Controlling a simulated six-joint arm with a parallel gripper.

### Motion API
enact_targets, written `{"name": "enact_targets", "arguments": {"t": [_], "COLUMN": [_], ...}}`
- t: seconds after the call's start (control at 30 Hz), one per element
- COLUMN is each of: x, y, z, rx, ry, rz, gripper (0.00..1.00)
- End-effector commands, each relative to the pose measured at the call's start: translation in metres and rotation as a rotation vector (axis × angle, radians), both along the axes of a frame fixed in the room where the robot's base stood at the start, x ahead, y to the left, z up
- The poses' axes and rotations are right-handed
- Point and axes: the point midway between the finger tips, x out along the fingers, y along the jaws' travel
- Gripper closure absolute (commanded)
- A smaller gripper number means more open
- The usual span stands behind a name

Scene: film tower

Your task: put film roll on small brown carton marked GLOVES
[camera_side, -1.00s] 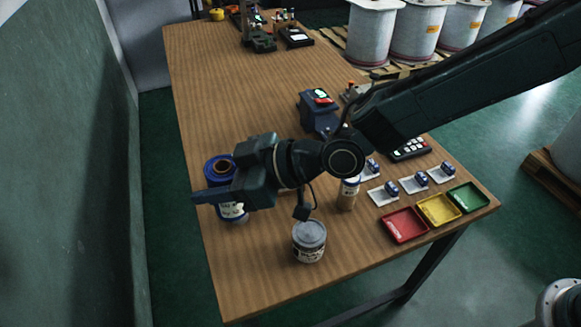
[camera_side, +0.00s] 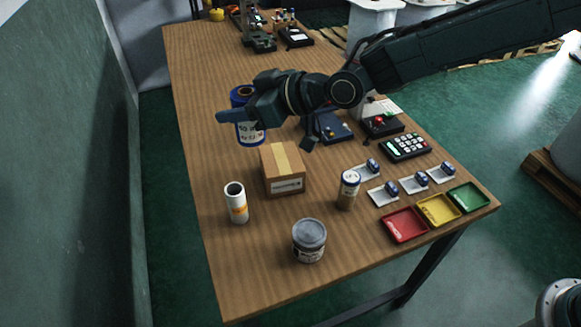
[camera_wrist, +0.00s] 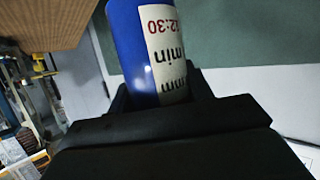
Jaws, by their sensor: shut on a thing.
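The film roll (camera_side: 251,133) is a blue cylinder with a white printed label. My gripper (camera_side: 236,116) is shut on it and holds it upright in the side view. In the wrist view the blue roll (camera_wrist: 128,45) rises between the dark jaws, its label print upside down. The small brown carton (camera_side: 283,165) stands on the table with a pale tape strip on top and a white label in front, too small to read. The roll is up and left of the carton in the side view, apart from its top. The carton's top is bare.
A white roll (camera_side: 236,204) stands left of the carton, a grey-lidded tin (camera_side: 309,240) in front and a capped bottle (camera_side: 348,190) to the right. Red (camera_side: 405,225), yellow (camera_side: 438,209) and green trays (camera_side: 468,197) line the right edge. Devices (camera_side: 333,127) stand behind.

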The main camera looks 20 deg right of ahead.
Motion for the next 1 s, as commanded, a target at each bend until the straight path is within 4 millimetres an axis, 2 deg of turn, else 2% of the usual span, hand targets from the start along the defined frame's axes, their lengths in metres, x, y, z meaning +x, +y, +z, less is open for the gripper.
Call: {"name": "enact_targets", "arguments": {"t": [0.03, 0.2, 0.4, 0.53, 0.77, 1.0], "x": [0.015, 0.054, 0.080, 0.086, 0.087, 0.087], "y": [-0.013, -0.051, -0.081, -0.090, -0.092, -0.091], "z": [0.008, 0.026, 0.039, 0.043, 0.041, 0.017], "rx": [0.004, 0.005, 0.009, 0.010, 0.010, 0.008], "ry": [-0.005, -0.004, -0.001, 0.000, 0.002, 0.004], "rz": [-0.034, -0.135, -0.209, -0.231, -0.234, -0.233], "gripper": [0.77, 0.77, 0.77, 0.77, 0.77, 0.77]}}
